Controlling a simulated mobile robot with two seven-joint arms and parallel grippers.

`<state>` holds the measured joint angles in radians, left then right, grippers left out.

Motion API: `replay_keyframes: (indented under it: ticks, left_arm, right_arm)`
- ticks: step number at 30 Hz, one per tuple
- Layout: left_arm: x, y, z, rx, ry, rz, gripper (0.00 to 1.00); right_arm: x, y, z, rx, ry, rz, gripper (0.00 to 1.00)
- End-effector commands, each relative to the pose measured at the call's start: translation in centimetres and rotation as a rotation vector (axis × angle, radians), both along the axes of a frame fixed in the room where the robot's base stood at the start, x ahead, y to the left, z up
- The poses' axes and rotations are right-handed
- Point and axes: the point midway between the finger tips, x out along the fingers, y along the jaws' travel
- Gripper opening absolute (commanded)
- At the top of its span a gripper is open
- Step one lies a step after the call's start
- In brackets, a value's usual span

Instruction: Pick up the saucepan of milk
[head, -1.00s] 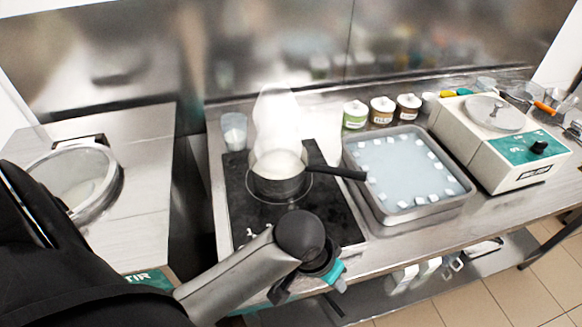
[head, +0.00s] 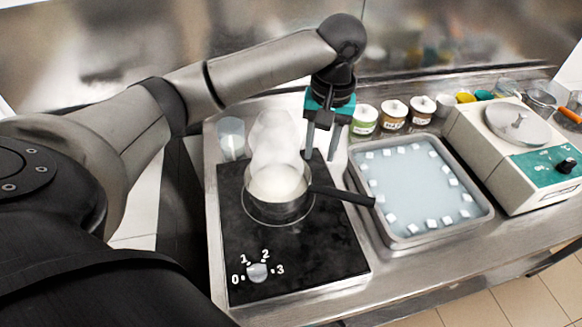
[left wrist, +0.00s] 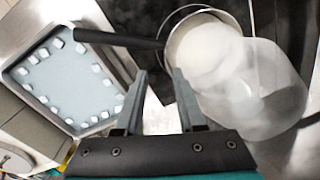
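The saucepan of milk (head: 280,203) stands on the black hob, steam rising from it. Its dark handle (head: 341,194) points right toward the ice bath. My left gripper (head: 320,158) is above and behind the handle, pointing down, open and empty, its fingers apart. In the left wrist view, the two fingertips (left wrist: 157,82) are open, and the handle (left wrist: 118,39) crosses beyond them without visible contact. The pan (left wrist: 190,35) shows there at the top, partly veiled by steam. My right gripper is not in view.
A metal tray of water with ice cubes (head: 480,217) sits right of the hob (head: 240,225). Several labelled jars (head: 394,114) stand behind it, close to my left gripper. A clear cup (head: 232,137) is at the back left. A white machine (head: 530,190) stands far right.

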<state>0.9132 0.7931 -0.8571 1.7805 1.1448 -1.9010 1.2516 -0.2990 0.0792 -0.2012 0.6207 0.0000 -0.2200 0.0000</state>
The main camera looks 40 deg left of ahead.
Motion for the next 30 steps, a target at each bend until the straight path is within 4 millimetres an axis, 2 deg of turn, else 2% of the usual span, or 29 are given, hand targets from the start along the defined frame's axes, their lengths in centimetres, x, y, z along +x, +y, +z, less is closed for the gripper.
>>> replay_keyframes:
  ticks: [2, 5, 15, 23, 30]
  left_arm:
    - [0.0, 0.4, 0.0, 0.006, 0.006, 0.02, 0.39]
    - [-0.1, 0.6, -1.2, 0.007, 0.01, 0.027, 0.39]
    - [-0.3, 0.9, -8.1, 0.006, 0.008, 0.025, 0.39]
    - [-0.4, 1.1, -10.0, 0.006, 0.005, 0.022, 0.39]
    - [-1.0, 1.8, -13.4, 0.006, 0.008, 0.022, 0.39]
  right_arm:
    - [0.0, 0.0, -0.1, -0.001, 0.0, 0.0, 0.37]
    - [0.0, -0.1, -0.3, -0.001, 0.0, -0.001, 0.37]
    - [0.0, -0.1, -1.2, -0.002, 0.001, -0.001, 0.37]
    - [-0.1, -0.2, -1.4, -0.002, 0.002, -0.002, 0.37]
    - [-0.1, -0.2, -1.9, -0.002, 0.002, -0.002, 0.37]
